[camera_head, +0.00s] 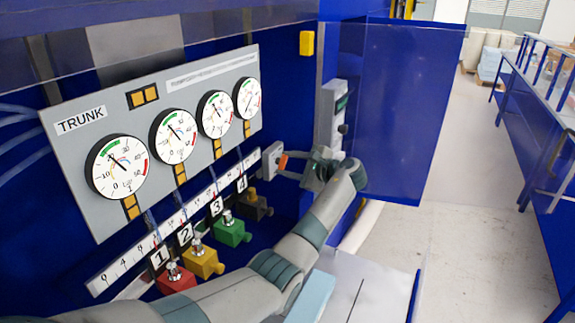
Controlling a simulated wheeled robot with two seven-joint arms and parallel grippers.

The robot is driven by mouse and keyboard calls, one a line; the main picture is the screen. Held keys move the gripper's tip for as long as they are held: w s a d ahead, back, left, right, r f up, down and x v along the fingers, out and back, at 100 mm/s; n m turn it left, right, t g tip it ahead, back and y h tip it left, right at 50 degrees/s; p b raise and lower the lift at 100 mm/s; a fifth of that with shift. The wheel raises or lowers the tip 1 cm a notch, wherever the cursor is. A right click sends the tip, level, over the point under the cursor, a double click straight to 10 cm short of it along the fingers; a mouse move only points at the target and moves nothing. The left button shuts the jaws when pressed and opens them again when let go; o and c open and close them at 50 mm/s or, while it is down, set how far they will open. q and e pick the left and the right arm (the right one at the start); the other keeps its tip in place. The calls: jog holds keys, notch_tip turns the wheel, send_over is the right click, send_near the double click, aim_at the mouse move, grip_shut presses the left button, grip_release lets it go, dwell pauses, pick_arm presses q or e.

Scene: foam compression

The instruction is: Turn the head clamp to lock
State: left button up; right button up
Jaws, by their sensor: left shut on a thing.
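A small grey block (270,158) with an orange part (283,161), which looks like the head clamp, sits right of the numbered scale in the camera_head view. My left arm reaches across from the lower left. My left gripper (288,165) is shut on the orange part, its fingers pointing left. The fingers partly hide the clamp, and its exact turn angle is too small to tell. My right gripper is not in view.
A grey TRUNK panel (92,199) carries several round gauges. Below are numbered red (176,280), yellow (205,263), green (234,234) and black (258,208) valve blocks, close to my forearm. A blue door panel (410,110) stands just right of the gripper. Floor is free beyond it.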

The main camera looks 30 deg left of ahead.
pick_arm(q)
jog(key=n+t+b, duration=0.1)
jog(key=n+b, duration=0.1)
jog(key=b, duration=0.2)
jog(key=n+t+y+b, duration=0.1)
jog(key=n+b, duration=0.2)
jog(key=b, duration=0.2)
jog(key=shift+f+y, duration=0.2)
jog(key=shift+y, duration=0.1)
jog(key=o, duration=1)
jog(key=shift+o, duration=0.2)
jog(key=shift+r, duration=0.1)
